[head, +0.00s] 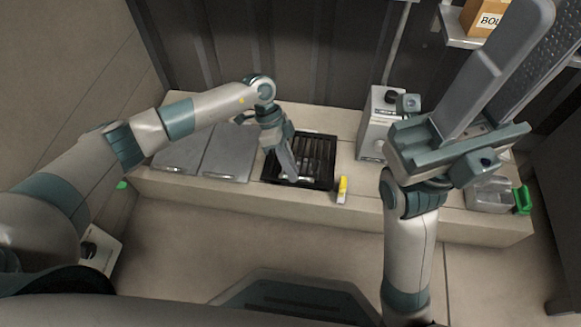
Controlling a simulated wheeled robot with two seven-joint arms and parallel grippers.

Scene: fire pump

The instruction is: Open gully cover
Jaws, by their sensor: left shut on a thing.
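The gully cover (317,156) is a dark slatted grate in a black square frame, set in the top of the long pale ledge. My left gripper (289,174) points down at the left part of the grate and is shut on it. The gripper hides part of the slats, and I cannot tell whether the grate is lifted at all. My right gripper (510,65) is raised close to the camera on the right. Its two long fingers stand apart, with nothing seen between them.
Two grey flat plates (228,153) lie on the ledge (235,194) left of the grate. A small yellow and white item (342,190) stands at its front right. A pale box (377,122) stands behind right. A clear container (488,195) and green item (522,200) are at far right.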

